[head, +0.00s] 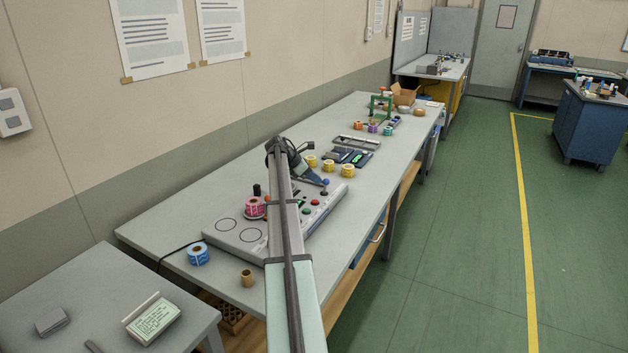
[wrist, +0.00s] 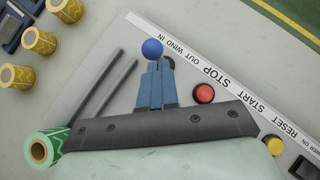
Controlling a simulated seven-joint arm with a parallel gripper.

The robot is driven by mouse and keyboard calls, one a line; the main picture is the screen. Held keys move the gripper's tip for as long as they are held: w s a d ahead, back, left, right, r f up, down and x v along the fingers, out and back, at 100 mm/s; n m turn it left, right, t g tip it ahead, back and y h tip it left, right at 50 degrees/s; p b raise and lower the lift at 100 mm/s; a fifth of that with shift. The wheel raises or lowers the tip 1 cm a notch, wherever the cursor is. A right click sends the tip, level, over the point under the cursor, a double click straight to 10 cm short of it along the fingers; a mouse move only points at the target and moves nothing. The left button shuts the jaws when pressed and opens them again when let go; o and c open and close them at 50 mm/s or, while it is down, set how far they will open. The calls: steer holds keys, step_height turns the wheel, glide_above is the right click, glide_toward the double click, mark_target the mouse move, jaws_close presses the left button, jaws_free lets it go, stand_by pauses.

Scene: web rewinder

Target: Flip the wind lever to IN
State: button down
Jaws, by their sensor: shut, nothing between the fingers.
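The wind lever shows as a blue ball knob (wrist: 152,49) in the wrist view, just beyond my fingertips. A dark part beside the fingers may be its base; its stem is mostly hidden. The OUT, WIND and IN lettering (wrist: 172,37) runs along the panel edge near the knob. I cannot tell which side the lever leans to. My gripper (wrist: 155,66) is shut and empty, its blue fingers together right at the knob; I cannot tell whether they touch it. In the head view the blue knob (head: 326,182) is at my gripper's tip (head: 321,184).
A red STOP button (wrist: 203,93) sits right of the fingers, with a yellow button (wrist: 274,145) farther along. A green roll (wrist: 42,150) is at lower left. Yellow rolls (wrist: 39,41) stand off the panel's left. A pink roll (head: 254,207) sits on the rewinder (head: 222,240).

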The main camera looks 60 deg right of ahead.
steer(key=shift+r, duration=0.15)
steer(key=shift+r, duration=0.7)
steer(key=w+d+v, duration=0.1)
steer(key=v, duration=1.2)
steer(key=shift+d, duration=0.15)
steer(key=shift+w, duration=0.15)
